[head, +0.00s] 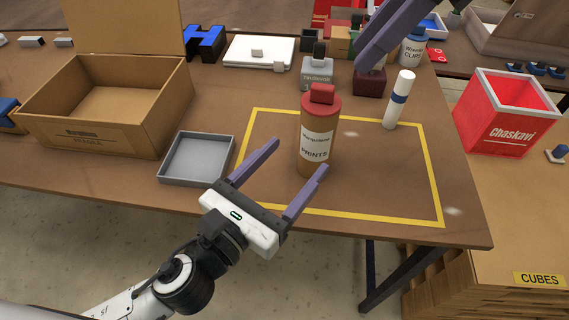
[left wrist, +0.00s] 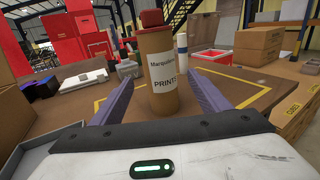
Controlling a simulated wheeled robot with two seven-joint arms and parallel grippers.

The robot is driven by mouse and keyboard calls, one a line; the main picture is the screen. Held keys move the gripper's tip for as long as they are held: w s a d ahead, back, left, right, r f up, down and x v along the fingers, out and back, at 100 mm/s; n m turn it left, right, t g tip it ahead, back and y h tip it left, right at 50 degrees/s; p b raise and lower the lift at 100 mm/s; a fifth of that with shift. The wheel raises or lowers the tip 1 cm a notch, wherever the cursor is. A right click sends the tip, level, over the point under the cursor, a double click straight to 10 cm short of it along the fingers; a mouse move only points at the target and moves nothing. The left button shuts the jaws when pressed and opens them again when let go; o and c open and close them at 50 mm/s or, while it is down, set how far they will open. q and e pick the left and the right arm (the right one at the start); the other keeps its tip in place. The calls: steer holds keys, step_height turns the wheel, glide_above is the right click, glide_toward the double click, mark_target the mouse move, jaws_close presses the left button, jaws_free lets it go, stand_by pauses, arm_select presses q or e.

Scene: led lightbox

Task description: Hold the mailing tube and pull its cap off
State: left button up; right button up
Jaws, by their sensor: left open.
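The mailing tube (head: 317,150) stands upright on the table inside a yellow taped outline. In the left wrist view the tube (left wrist: 162,85) stands upright between the two fingers, with gaps on both sides. My right gripper (head: 378,45) shows only partly at the top edge, above and behind the tube; its opening is unclear.
A white tube with a blue band (head: 399,100) stands behind right. A shallow grey tray (head: 197,178) and an open cardboard box (head: 90,140) are at left. Small stamp-like blocks (head: 317,73) stand behind. A red box (head: 507,120) is at right. The outlined area's right part is clear.

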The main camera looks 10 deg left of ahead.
mark_target(309, 143)
arm_select(q)
steer(key=x, duration=0.9)
steer(key=shift+w, duration=0.1)
steer(key=c, duration=1.4)
steer(key=o, duration=0.5)
steer(key=shift+a, duration=0.1)
steer(key=c, duration=0.4)
steer(key=shift+o, duration=0.2)
arm_select(e)
steer(key=shift+o, duration=0.4)
